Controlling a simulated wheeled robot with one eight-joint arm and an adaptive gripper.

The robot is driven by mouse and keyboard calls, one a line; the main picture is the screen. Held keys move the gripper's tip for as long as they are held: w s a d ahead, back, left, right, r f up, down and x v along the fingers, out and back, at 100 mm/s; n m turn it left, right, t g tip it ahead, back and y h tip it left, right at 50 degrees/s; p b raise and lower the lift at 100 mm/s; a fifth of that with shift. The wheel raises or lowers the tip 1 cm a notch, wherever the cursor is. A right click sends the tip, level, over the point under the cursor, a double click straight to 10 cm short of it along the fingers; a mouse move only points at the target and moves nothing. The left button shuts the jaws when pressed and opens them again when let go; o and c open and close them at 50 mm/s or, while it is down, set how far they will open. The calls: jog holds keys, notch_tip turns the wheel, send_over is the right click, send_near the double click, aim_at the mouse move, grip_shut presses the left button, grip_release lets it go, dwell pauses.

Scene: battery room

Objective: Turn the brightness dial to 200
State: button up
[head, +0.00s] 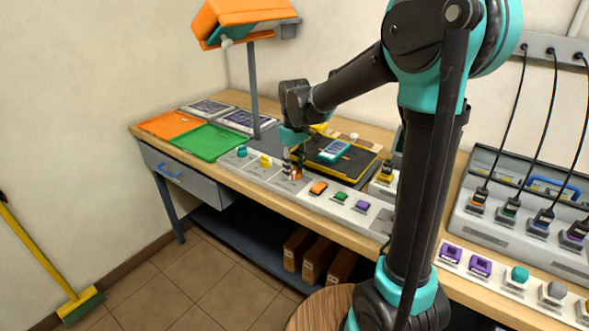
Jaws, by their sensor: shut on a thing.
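My gripper (293,168) points down at the grey control strip (222,162) along the front of the workbench. It is shut on a dial there, between the yellow control and the orange one. The fingers hide almost all of that dial, and its scale and pointer cannot be read. On the strip to the left are a teal knob (241,151) and a yellow control (265,161). To the right are an orange control (318,188), a green one (340,197) and a purple one (362,206). Their labels are too small to read.
Behind my gripper, a teal device (334,151) lies on a black and yellow mat (366,165). An orange lamp (240,14) stands on a grey post (254,90). Green (208,140) and orange trays lie left. A charging station (490,232) with cables stands right.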

aim_at(295, 168)
dwell(0.4)
jog(key=o, duration=1.2)
jog(key=shift+c, duration=0.2)
notch_tip(295, 168, up, 12)
